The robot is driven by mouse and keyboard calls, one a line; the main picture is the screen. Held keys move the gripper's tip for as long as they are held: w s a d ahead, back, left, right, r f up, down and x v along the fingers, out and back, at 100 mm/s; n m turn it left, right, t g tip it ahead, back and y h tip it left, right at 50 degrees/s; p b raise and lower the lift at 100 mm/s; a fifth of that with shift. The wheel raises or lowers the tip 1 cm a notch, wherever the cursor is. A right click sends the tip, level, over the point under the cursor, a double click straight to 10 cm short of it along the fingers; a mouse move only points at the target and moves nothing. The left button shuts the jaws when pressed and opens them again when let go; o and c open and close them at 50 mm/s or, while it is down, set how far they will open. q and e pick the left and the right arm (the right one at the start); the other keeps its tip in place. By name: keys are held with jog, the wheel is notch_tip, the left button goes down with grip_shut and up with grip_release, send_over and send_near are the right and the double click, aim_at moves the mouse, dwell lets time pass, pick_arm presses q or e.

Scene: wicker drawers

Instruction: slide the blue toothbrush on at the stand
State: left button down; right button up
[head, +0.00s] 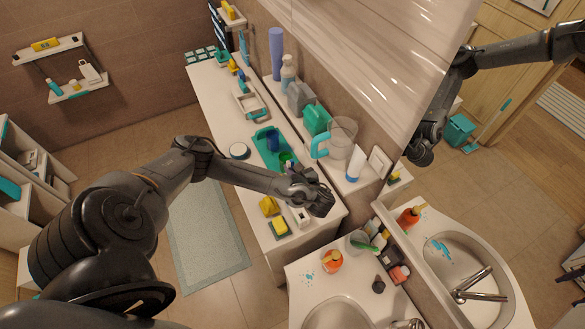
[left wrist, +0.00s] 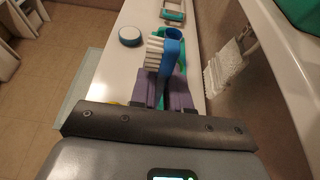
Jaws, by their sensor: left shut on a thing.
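My left gripper (head: 318,203) is above the near end of the white counter. In the left wrist view its purple finger pads (left wrist: 165,88) are shut on the blue toothbrush (left wrist: 171,60). The brush head points away from the gripper, with white bristles facing left. The handle is hidden between and behind the fingers. In the head view the gripper hides the brush. A teal tray (head: 262,156) with a blue cup (head: 272,144) and a green item (head: 285,158) is left of the gripper. I cannot tell which thing is the stand. My right gripper is not in view.
A yellow sponge (head: 279,226) and a yellow item (head: 268,206) lie near the counter's front edge. A round white-lidded tin (head: 239,150) stands left of the tray. A clear pitcher (head: 341,137) and bottles line the shelf behind. A mirror (head: 425,60) rises behind that shelf.

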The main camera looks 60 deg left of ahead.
pick_arm(q)
jog(key=shift+d, duration=0.15)
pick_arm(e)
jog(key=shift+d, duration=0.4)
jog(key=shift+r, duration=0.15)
pick_arm(q)
jog(key=shift+f+b, duration=1.6)
jog(key=shift+f, duration=1.35)
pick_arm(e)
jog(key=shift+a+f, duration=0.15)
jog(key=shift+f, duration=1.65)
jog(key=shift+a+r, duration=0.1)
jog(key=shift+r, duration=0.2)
pick_arm(q)
jog(key=shift+p, duration=0.5)
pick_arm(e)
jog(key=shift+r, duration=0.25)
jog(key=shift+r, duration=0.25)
